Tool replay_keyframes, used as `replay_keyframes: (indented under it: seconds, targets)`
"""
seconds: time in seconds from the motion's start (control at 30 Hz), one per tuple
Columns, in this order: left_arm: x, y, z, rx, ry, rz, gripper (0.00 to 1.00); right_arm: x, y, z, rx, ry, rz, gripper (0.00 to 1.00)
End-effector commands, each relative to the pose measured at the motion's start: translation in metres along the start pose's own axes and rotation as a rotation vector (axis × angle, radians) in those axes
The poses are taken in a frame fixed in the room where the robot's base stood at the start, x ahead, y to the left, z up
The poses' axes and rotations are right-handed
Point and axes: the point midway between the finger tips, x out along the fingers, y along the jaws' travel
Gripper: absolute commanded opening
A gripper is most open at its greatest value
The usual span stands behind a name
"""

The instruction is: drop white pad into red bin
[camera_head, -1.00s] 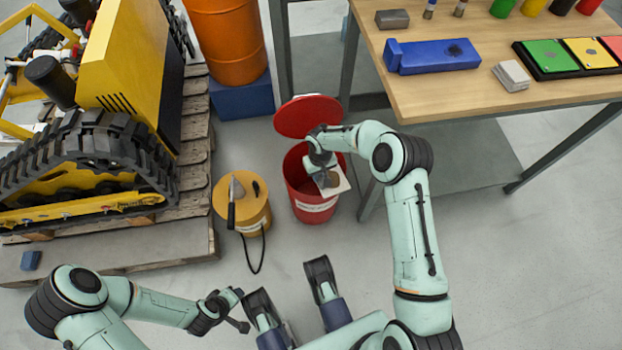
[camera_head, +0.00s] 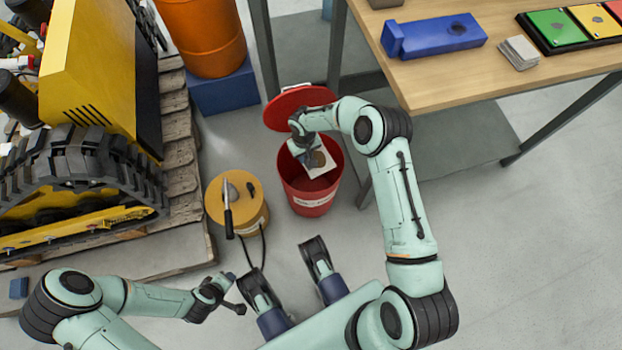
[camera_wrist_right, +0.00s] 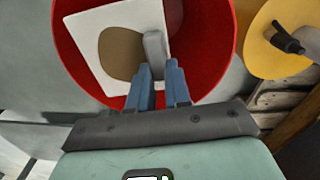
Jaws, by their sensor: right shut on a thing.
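The red bin (camera_head: 312,200) stands on the floor with its round lid (camera_head: 285,112) open behind it. The white pad (camera_head: 324,168), square with a brown stain, is over the bin's mouth. My right gripper (camera_head: 309,158) is shut on the pad. In the right wrist view my right gripper's blue fingers (camera_wrist_right: 163,75) are at the pad's (camera_wrist_right: 90,30) edge, with the red bin's (camera_wrist_right: 212,45) inside around and behind it. My left gripper (camera_head: 224,291) is low on the left, away from the bin; its fingers are too small to read.
A yellow canister (camera_head: 248,214) with a tool on top stands just left of the bin. A wooden workbench (camera_head: 455,85) with a blue block is at upper right. A yellow tracked machine (camera_head: 85,190) on a pallet is at left. The floor at lower right is clear.

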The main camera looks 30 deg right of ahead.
Motion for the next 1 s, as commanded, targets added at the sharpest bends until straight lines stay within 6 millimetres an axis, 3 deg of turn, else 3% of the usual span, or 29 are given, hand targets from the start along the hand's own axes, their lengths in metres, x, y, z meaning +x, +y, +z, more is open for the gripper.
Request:
replay_keyframes:
  seconds: [0.13, 0.4, 0.43, 0.5, 0.53, 0.83, 1.0]
  targets:
    - [0.008, -0.008, 0.007, -0.008, -0.022, -0.014, 0.43, 0.012, 0.000, 0.000, -0.001, 0.001, 0.000, 0.00]
    - [0.008, -0.009, 0.008, -0.009, -0.027, -0.016, 0.43, 0.012, 0.000, 0.000, -0.001, 0.001, 0.000, 0.00]
    - [0.008, -0.009, 0.008, -0.009, -0.027, -0.016, 0.43, 0.012, 0.000, 0.000, -0.001, 0.001, 0.000, 0.21]
    - [0.008, -0.009, 0.008, -0.009, -0.027, -0.016, 0.43, 0.012, 0.000, 0.000, -0.001, 0.001, 0.000, 0.44]
    - [0.008, -0.009, 0.008, -0.009, -0.027, -0.016, 0.43, 0.012, 0.000, 0.000, -0.001, 0.001, 0.000, 0.48]
    - [0.007, -0.008, 0.008, -0.009, -0.026, -0.015, 0.43, 0.011, 0.000, 0.000, -0.001, 0.002, 0.000, 0.48]
    - [0.000, -0.001, 0.000, -0.002, 0.000, -0.003, 0.43, -0.009, 0.000, -0.001, -0.001, 0.003, 0.000, 0.48]
